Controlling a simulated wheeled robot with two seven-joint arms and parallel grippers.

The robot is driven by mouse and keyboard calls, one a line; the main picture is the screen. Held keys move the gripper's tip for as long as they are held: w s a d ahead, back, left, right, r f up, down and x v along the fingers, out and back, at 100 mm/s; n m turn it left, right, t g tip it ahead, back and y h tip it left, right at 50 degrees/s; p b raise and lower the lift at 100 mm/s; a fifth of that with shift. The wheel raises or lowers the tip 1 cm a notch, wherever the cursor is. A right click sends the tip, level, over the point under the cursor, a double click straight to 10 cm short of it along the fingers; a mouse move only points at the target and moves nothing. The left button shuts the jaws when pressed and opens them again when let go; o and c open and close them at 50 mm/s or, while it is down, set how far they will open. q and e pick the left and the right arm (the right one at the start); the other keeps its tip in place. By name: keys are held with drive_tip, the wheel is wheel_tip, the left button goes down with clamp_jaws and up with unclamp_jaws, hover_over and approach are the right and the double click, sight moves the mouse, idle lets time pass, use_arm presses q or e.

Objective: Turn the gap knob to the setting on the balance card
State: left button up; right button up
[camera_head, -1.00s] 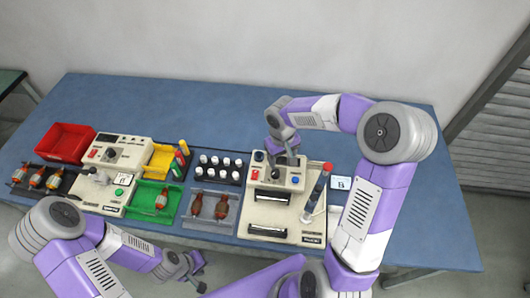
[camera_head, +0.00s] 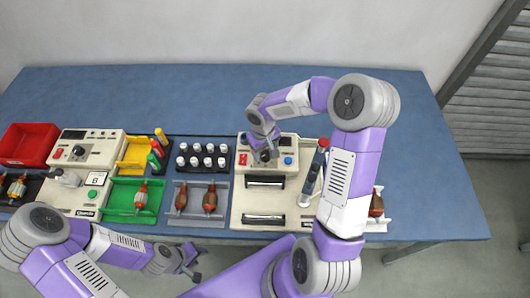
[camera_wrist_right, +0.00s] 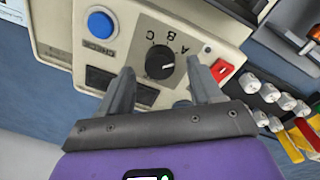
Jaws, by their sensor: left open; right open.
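The gap knob (camera_wrist_right: 160,62) is a round black dial with a pale pointer mark on the cream machine (camera_head: 234,205). Letters A, B and C sit beside it in the right wrist view; I cannot read for sure which one the pointer faces. My right gripper (camera_wrist_right: 160,80) is open, its fingers apart on either side of the knob's near edge. In the head view the right gripper (camera_head: 264,150) hangs over the panel and partly covers the knob. My left gripper (camera_head: 189,262) is open and empty in front of the table.
The panel has a blue button (camera_wrist_right: 101,24) and a red switch (camera_wrist_right: 222,70). A red-tipped rod (camera_head: 314,170) stands right of the panel. White-capped bottles (camera_head: 208,148), a green tray (camera_head: 120,200) and a red bin (camera_head: 27,143) stand to the left.

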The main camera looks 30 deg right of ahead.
drive_tip(key=shift+f, duration=0.7)
drive_tip(key=c, duration=1)
drive_tip(key=shift+c, duration=0.2)
drive_tip(key=shift+n, duration=0.4)
drive_tip(key=n, duration=0.3)
drive_tip(key=shift+r+n+p, duration=0.1)
drive_tip(key=shift+n+p, duration=0.2)
drive_tip(key=n+p, duration=0.1)
drive_tip(key=n, duration=0.3)
drive_tip(key=shift+n, duration=0.3)
